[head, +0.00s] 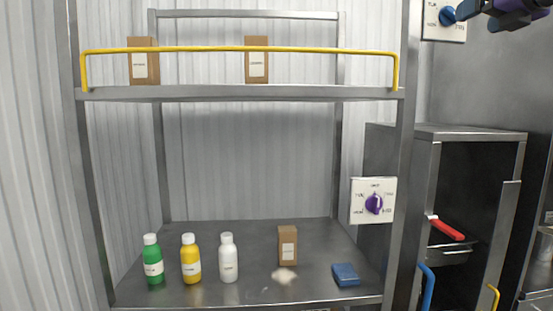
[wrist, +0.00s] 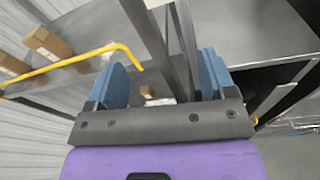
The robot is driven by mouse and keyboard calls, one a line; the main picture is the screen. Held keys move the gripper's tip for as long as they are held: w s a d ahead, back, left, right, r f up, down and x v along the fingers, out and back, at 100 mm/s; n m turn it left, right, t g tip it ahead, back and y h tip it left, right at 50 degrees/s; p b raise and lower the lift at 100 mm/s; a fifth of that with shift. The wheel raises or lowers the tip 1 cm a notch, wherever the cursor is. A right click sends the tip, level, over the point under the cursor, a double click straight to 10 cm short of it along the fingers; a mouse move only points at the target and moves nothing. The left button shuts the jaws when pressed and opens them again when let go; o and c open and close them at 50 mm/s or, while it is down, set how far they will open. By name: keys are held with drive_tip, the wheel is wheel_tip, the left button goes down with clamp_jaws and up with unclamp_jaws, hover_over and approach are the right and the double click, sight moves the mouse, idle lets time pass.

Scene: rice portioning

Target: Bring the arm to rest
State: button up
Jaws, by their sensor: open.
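My gripper (wrist: 162,80) is open, with a blue ridged finger on each side of the wrist view and nothing held between them. Past the fingers show a shelf post and, lower down, a small brown box. In the head view, part of my gripper (head: 508,10) shows at the top right corner, cut off by the picture edge. It is high up, beside the upper dial plate (head: 434,30); whether it touches the plate cannot be told.
A steel rack has a yellow rail (head: 240,49) and two boxes on top. Below stand green (head: 153,262), yellow (head: 190,262) and white (head: 228,261) bottles, a brown box (head: 288,246), a pale spill (head: 284,275) and a blue sponge-like block (head: 345,275). A purple dial (head: 374,204) and open cabinet (head: 475,133) are right.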

drive_tip(key=s+a+f+n+g+y, duration=0.1)
drive_tip(key=s+a+f+n+g, duration=0.3)
drive_tip(key=f+n, duration=0.55)
drive_tip(key=s+a+f+n+g, duration=0.2)
drive_tip(key=s+a+f+n, duration=0.35)
drive_tip(key=f+n, duration=0.4)
drive_tip(key=s+a+f+n+g+h, duration=0.1)
drive_tip(key=s+f+n+g, duration=0.1)
drive_tip(key=s+f+n, duration=0.4)
drive_tip(key=s+a+f+n+g+h, duration=0.1)
drive_tip(key=s+f+n+g, duration=0.2)
drive_tip(key=s+f+n, duration=0.4)
wheel_tip(320, 180, down, 5)
drive_tip(key=n, duration=0.4)
drive_tip(key=shift+a+f+n+h, duration=0.15)
drive_tip(key=shift+a+n+h, duration=0.15)
drive_tip(key=shift+a+h, duration=0.1)
